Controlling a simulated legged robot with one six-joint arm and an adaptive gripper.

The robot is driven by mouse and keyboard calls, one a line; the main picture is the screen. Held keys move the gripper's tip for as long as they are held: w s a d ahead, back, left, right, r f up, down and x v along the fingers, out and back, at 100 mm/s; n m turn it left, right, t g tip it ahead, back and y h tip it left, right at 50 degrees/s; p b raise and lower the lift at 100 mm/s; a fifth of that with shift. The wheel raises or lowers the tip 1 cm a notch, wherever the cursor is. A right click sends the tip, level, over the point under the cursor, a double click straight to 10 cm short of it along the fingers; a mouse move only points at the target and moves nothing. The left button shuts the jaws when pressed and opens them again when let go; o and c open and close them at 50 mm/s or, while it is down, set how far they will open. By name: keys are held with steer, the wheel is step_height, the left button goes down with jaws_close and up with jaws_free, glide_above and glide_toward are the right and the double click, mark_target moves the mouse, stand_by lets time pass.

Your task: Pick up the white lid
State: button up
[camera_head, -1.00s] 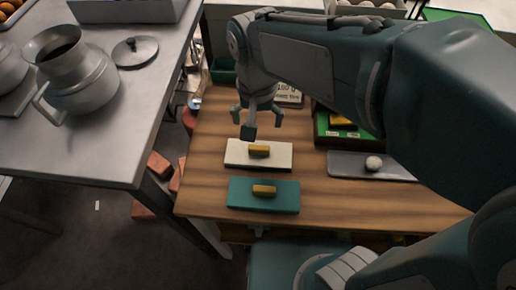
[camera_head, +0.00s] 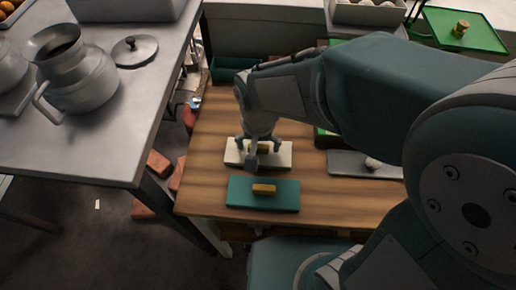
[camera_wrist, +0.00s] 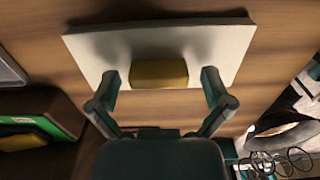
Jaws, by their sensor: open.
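The white lid (camera_head: 284,154) is a flat rectangular plate with a yellow block handle on top. It lies on the wooden table, and my gripper partly covers it in the head view. In the wrist view the white lid (camera_wrist: 220,45) fills the upper middle, with its yellow handle (camera_wrist: 158,73) between my fingers. My gripper (camera_head: 258,152) is over the lid. In the wrist view my gripper (camera_wrist: 160,90) is open, one finger on each side of the handle, with a gap on both sides.
A teal lid (camera_head: 236,192) with a yellow handle lies just in front. A grey tray (camera_head: 345,163) with a pale round thing is to the right. A metal table (camera_head: 100,150) with a jug (camera_head: 80,80) and a round lid (camera_head: 134,50) stands at left. Bare wood (camera_head: 205,150) shows left of the white lid.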

steer(key=c, duration=0.7)
steer(key=shift+r, duration=0.15)
